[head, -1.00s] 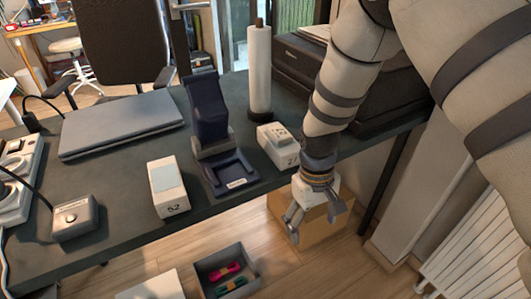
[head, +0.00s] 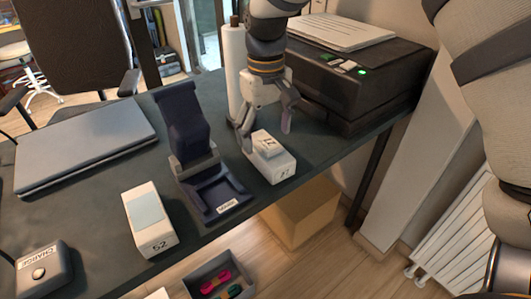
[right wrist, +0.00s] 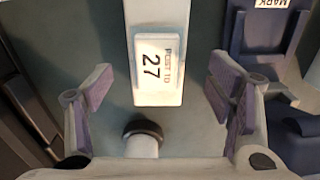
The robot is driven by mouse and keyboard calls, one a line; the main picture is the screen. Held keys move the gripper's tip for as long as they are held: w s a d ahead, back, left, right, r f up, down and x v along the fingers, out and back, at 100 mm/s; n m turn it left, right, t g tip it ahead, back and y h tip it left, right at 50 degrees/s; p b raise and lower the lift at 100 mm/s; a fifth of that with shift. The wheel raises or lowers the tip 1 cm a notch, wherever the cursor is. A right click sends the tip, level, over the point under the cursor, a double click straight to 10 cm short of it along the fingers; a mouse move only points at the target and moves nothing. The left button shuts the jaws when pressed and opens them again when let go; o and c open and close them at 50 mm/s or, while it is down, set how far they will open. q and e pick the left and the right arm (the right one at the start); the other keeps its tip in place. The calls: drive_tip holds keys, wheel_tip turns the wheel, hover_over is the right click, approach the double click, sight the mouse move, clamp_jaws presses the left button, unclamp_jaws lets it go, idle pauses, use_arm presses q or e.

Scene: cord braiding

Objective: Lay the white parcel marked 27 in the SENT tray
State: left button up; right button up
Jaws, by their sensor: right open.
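The white parcel marked 27 (head: 277,168) lies on the dark desk near its front edge, right of the navy stand. In the right wrist view, the parcel (right wrist: 157,100) shows its raised label reading "POST TO 27". My right gripper (head: 267,130) is open and empty, pointing down just behind and above the parcel. In the right wrist view, the fingers of the right gripper (right wrist: 160,88) stand apart on both sides of the parcel, with gaps. I cannot see my left gripper. I make out no tray marked SENT.
The navy stand marked MARK (head: 208,185) and a white parcel marked 52 (head: 148,225) stand to the left. A white roll (head: 236,75) and the printer (head: 345,85) are close behind my gripper. A grey box (head: 195,284) with cords and a cardboard box (head: 300,215) sit below the desk.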

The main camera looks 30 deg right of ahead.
sight(267, 143)
drive_tip(key=f, duration=0.5)
drive_tip(key=shift+d+f, duration=0.2)
drive_tip(key=shift+f, duration=0.2)
drive_tip(key=shift+c, duration=0.6)
drive_tip(key=c, duration=1.2)
drive_tip(key=shift+r, duration=0.1)
drive_tip(key=shift+c, duration=0.2)
